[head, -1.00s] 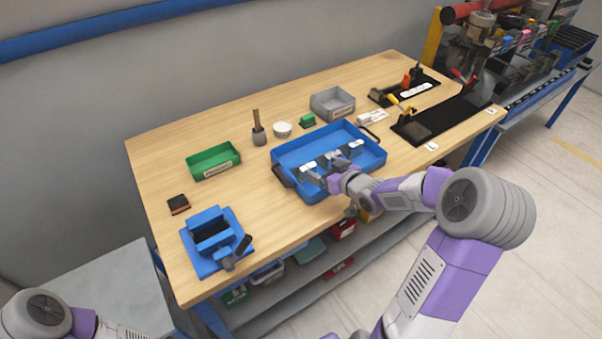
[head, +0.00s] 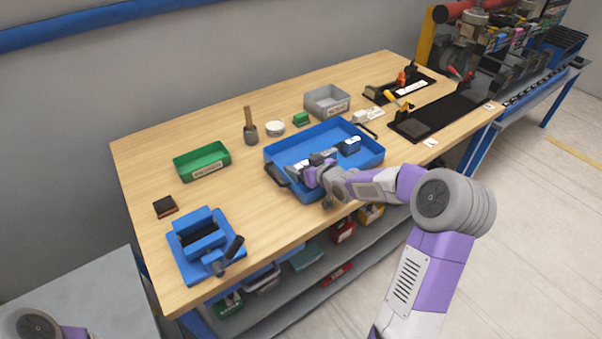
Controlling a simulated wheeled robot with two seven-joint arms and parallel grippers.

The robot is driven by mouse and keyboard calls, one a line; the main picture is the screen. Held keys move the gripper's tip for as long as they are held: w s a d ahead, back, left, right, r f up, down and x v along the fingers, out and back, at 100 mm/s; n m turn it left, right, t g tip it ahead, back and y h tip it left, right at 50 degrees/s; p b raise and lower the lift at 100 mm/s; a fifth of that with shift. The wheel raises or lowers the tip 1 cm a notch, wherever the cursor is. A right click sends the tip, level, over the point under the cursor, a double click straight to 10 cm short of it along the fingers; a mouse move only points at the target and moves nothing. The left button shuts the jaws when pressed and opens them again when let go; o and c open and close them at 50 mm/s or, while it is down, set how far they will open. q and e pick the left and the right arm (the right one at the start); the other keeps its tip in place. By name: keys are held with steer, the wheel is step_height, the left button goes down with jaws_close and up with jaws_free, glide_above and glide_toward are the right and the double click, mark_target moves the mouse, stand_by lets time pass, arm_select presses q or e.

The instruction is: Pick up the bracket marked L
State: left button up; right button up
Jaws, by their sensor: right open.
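The blue tray (head: 365,158) lies on the workbench near its front edge. Dark brackets with pale labels lie in it. One bracket (head: 348,146) shows at the tray's right side; others are partly hidden behind my right gripper. The marks are too small to read, so I cannot tell which is the bracket marked L. My right gripper (head: 298,171) is open, low over the left part of the tray. Whether its fingers touch a bracket is not clear. My left gripper is out of view; only a part of that arm shows at the bottom left.
A green bin (head: 202,162), a blue vise (head: 205,244), a mallet (head: 250,130), a white round item (head: 275,128) and a grey bin (head: 327,102) stand around the tray. Black clamp fixtures (head: 437,118) are at the right. Bare wood lies left of the tray.

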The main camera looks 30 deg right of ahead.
steer(key=c, duration=1.4)
steer(key=shift+r, duration=0.1)
steer(key=shift+r, duration=0.1)
